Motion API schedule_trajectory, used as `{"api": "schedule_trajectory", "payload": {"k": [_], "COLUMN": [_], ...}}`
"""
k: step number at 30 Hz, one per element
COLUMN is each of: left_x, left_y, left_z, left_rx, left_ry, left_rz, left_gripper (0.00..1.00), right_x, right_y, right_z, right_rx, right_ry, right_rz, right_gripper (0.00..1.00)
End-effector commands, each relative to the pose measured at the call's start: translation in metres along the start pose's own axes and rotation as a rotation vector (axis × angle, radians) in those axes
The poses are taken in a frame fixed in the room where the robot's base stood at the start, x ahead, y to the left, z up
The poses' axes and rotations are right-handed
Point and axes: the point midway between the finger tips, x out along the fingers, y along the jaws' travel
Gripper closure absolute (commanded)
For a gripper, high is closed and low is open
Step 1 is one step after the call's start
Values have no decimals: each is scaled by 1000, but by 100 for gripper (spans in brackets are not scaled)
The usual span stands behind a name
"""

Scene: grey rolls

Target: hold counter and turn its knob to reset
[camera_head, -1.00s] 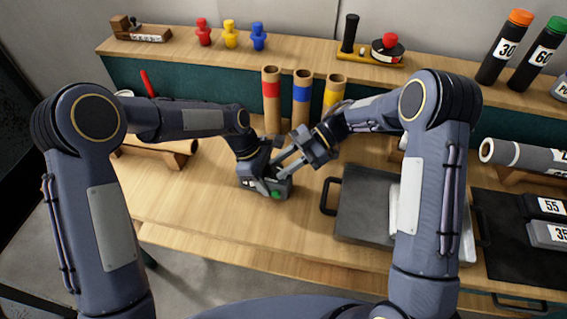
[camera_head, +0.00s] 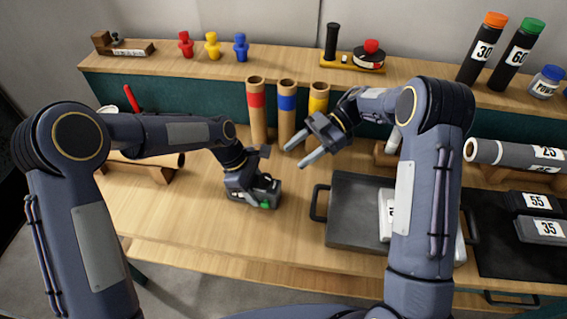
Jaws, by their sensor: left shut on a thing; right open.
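The counter (camera_head: 266,194) is a small dark grey box with a green button on its front, sitting on the wooden bench. My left gripper (camera_head: 246,192) is shut on the counter's left part and covers some of it. The counter's knob cannot be made out clearly at this size. My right gripper (camera_head: 308,160) is open and empty, up and to the right of the counter and apart from it. Its fingers point left.
A dark tray (camera_head: 345,232) with a handle stands right of the counter. Behind are tubes with red (camera_head: 256,115), blue (camera_head: 287,115) and yellow (camera_head: 318,110) bands. Grey rolls (camera_head: 500,153) lie at right. The bench front left is clear.

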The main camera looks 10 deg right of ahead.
Motion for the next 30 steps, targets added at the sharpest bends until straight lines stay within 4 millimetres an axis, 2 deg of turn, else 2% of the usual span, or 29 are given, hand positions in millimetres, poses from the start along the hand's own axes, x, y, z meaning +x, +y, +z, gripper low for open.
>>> {"api": "schedule_trajectory", "payload": {"k": [3,7,19,25,30], "left_x": [0,0,-1,-1,0], "left_y": [0,0,0,0,0], "left_z": [0,0,0,0,0], "left_rx": [0,0,0,0,0], "left_ry": [0,0,0,0,0], "left_rz": [1,1,2,1,1], "left_gripper": [81,81,81,81,81], "right_x": [-17,-26,-26,-14,-3], "right_y": [0,0,0,-6,-25], "right_z": [1,0,-2,-27,-51], "right_rx": [2,1,7,93,213], "right_ry": [-2,-1,-11,-147,-288], "right_rz": [2,1,6,111,308], "right_gripper": [48,48,48,48,48]}}
